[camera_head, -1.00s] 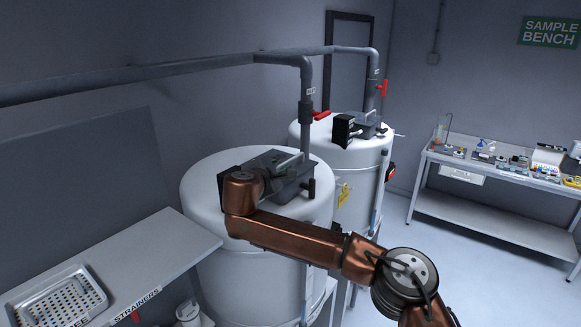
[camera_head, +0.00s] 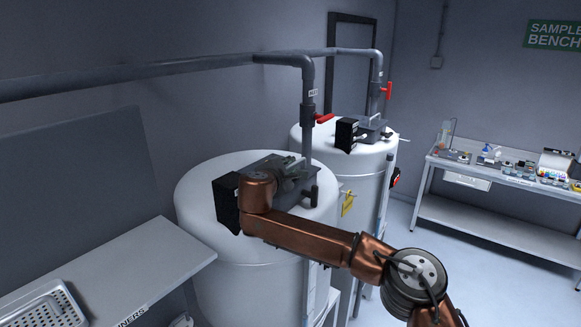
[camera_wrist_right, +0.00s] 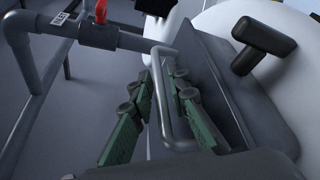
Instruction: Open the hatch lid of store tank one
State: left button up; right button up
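The nearer white tank (camera_head: 255,262) has a grey hatch lid (camera_head: 262,168) on top, with a dark T-shaped knob (camera_head: 313,196) at its right edge. The knob also shows in the right wrist view (camera_wrist_right: 262,46). My copper right arm reaches over this tank, its gripper (camera_head: 290,170) at the lid. In the right wrist view, my right gripper's green fingers (camera_wrist_right: 160,108) are apart, one on each side of the lid's metal bar handle (camera_wrist_right: 167,85). The right-hand finger looks very close to the bar; contact cannot be told. Which tank is one cannot be read. My left gripper is out of view.
A grey pipe with a red valve handle (camera_head: 324,118) drops behind the nearer lid. A second white tank (camera_head: 357,175) stands behind, with a black box (camera_head: 346,134) on top. A shelf (camera_head: 120,265) with a perforated tray (camera_head: 45,308) is at left; the sample bench (camera_head: 500,180) is at right.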

jog(key=shift+a, duration=0.1)
grip_shut()
dwell(0.4)
